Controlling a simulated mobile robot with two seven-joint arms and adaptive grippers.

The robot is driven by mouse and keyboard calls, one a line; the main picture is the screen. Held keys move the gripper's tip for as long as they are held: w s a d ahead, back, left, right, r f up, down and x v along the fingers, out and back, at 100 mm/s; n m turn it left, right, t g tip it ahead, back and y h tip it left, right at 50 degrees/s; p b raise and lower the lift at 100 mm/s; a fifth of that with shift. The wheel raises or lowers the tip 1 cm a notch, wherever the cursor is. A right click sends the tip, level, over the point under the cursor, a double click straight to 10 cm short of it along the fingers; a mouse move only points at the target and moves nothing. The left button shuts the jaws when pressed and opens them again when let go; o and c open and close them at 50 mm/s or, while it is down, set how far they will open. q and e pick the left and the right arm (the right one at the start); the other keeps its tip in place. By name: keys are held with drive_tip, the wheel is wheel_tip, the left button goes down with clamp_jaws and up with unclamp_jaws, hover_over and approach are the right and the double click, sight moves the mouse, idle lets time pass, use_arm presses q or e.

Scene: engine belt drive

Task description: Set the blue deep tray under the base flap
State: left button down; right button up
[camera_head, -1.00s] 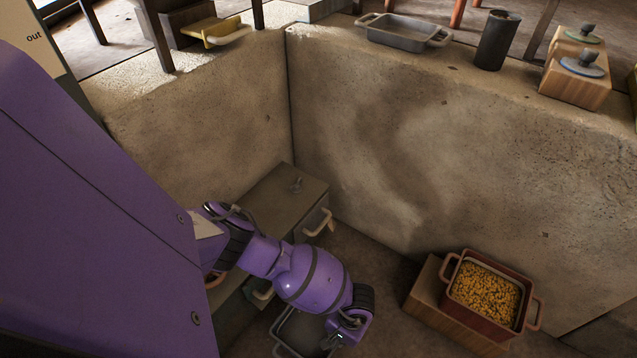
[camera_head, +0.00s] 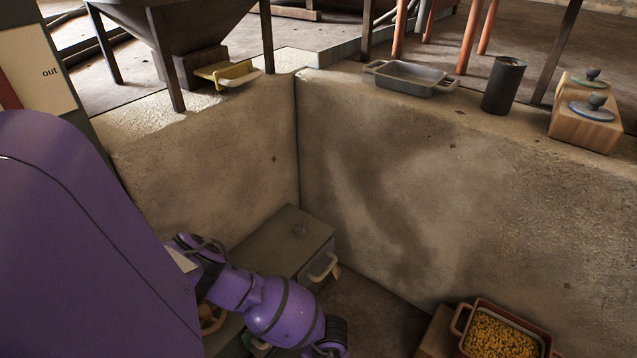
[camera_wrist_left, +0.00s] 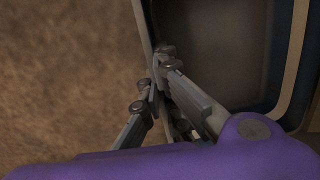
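A deep tray with a dark inside and a pale grey-blue rim (camera_wrist_left: 148,22) fills the right of the left wrist view. I take it for the blue deep tray; it is below the edge of the head view. My left gripper (camera_wrist_left: 158,80) has one finger inside the tray wall and one outside, close together on the rim. Its wrist shows at the bottom of the head view, with the fingers cut off. A yellow flap (camera_head: 228,74) sticks out under a dark hopper (camera_head: 200,22) at the upper left; I cannot tell whether it is the base flap. My right gripper is not in view.
A low cabinet (camera_head: 285,236) with handles stands in the pit corner. A red pot (camera_head: 463,325) of yellow pieces stands lower right. A grey tray (camera_head: 408,80), a black cup (camera_head: 503,85) and a wooden block with lidded pots (camera_head: 585,128) stand on the ledge.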

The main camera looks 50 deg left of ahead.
use_arm(q)
drive_tip(key=shift+f, duration=0.15)
drive_tip(key=c, duration=2)
unclamp_jaws()
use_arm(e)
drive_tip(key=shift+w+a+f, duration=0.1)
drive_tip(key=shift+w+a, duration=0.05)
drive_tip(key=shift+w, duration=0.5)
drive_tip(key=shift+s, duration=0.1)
use_arm(q)
drive_tip(key=shift+r, duration=0.2)
drive_tip(key=r+p, duration=0.1)
drive_tip(key=r, duration=0.3)
drive_tip(key=w+r+p, duration=0.1)
drive_tip(key=r+p, duration=0.1)
drive_tip(key=r, duration=0.2)
drive_tip(key=r+p, duration=0.2)
drive_tip(key=r, duration=0.1)
drive_tip(key=shift+w+d+r, duration=0.15)
drive_tip(key=shift+w+r, duration=0.1)
drive_tip(key=shift+r, duration=0.15)
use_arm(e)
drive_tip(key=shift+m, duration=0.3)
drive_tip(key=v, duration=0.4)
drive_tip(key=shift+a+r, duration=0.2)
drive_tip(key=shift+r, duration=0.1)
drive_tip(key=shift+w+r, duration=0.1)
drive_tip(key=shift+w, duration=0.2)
